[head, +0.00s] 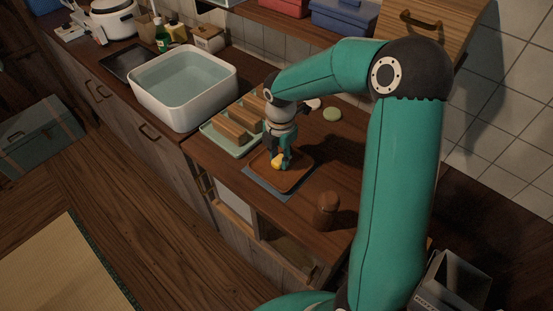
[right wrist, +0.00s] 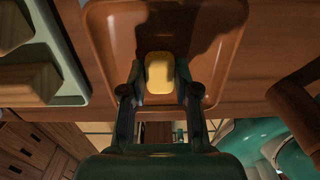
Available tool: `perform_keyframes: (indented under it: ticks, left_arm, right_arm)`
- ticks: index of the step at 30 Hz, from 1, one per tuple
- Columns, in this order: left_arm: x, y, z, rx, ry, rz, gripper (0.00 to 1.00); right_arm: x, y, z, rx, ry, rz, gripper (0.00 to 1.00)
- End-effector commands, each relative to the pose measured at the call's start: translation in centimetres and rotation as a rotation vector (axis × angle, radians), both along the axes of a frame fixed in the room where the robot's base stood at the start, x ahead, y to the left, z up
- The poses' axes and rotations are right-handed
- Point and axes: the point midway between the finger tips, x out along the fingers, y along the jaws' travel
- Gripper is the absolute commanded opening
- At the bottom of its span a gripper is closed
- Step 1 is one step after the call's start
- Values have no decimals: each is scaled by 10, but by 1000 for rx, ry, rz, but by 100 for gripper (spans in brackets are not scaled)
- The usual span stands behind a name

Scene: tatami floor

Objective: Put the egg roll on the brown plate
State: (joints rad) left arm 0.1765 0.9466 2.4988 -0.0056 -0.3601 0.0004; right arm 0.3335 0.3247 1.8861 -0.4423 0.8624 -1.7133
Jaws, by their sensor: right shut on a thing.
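The egg roll (head: 277,161) is a small yellow block. My right gripper (head: 280,160) is shut on it, low over the brown plate (head: 298,178). In the right wrist view the egg roll (right wrist: 160,73) sits between the two fingertips (right wrist: 160,85), with the brown plate (right wrist: 120,45) behind it. Whether the egg roll touches the plate I cannot tell. The plate lies on a blue-grey mat (head: 262,190) on the wooden counter. My left gripper is not in view.
A pale green tray (head: 222,144) with several wooden blocks stands left of the plate. A brown wooden cylinder (head: 326,210) stands to the right, near the counter's front edge. A white water basin (head: 183,90) is further left.

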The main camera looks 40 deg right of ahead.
Motion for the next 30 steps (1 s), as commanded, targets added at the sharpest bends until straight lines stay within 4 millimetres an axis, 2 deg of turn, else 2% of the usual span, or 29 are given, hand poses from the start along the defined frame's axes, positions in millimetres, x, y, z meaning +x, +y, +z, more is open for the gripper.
perform_keyframes:
  ticks: [10, 11, 15, 24, 30]
  left_arm:
    - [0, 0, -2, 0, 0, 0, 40]
    - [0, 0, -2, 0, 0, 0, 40]
    - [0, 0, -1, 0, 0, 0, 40]
    - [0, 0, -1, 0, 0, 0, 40]
    - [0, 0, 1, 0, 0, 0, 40]
  right_arm:
    - [0, 0, -4, 0, -1, -1, 4]
    - [0, 0, -4, 0, -1, -1, 32]
    - [0, 0, -3, 0, -1, -1, 55]
    - [0, -1, -2, 0, -1, -2, 55]
    - [0, -1, 12, -2, -3, -3, 55]
